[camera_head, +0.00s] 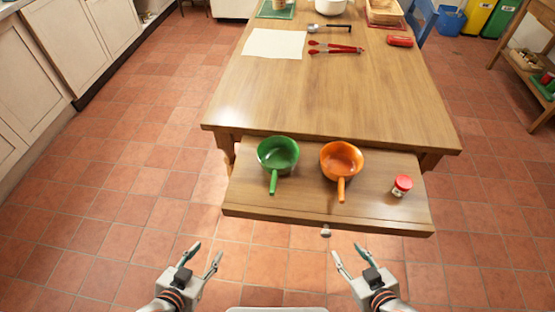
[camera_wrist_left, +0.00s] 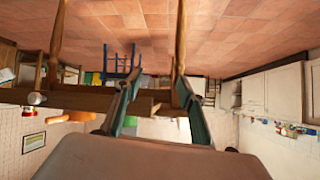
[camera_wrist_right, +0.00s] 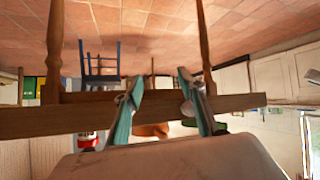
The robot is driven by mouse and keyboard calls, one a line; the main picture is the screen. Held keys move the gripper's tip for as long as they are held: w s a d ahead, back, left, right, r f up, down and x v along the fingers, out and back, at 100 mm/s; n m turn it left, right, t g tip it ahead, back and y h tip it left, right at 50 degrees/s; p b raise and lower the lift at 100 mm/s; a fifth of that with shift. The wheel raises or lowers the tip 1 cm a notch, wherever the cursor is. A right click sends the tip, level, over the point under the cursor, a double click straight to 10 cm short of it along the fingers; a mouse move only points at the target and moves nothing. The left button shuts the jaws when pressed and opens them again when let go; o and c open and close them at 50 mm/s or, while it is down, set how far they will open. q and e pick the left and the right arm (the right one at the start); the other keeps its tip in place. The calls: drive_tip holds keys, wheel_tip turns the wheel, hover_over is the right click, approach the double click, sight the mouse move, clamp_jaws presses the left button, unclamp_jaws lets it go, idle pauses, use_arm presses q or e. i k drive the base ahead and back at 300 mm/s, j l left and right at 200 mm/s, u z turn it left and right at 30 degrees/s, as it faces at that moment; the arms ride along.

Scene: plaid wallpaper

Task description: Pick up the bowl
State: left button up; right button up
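Two bowl-shaped pans with handles sit on the lower wooden ledge at the table's near side: a green one (camera_head: 278,153) on the left and an orange one (camera_head: 342,158) on the right, handles pointing toward me. A white rounded vessel (camera_head: 330,6), possibly a bowl, stands at the table's far edge, partly cut off. My left gripper (camera_head: 207,251) and right gripper (camera_head: 346,251) are open and empty, apart from and in front of the ledge. In the right wrist view, the orange pan (camera_wrist_right: 150,130) shows partly between the fingers.
A red-lidded jar (camera_head: 402,186) stands right of the orange pan on the ledge (camera_head: 300,207). A knob (camera_head: 325,231) sticks out below the ledge.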

sight(278, 155)
drive_tip(key=k+l+u, duration=0.1)
drive_tip(key=l, duration=0.3)
drive_tip(key=k+l+u, duration=0.1)
drive_tip(key=l, duration=0.3)
drive_tip(key=k+l+u, duration=0.1)
drive_tip(key=l, duration=0.3)
drive_tip(key=k+l+u, duration=0.1)
drive_tip(key=l, duration=0.3)
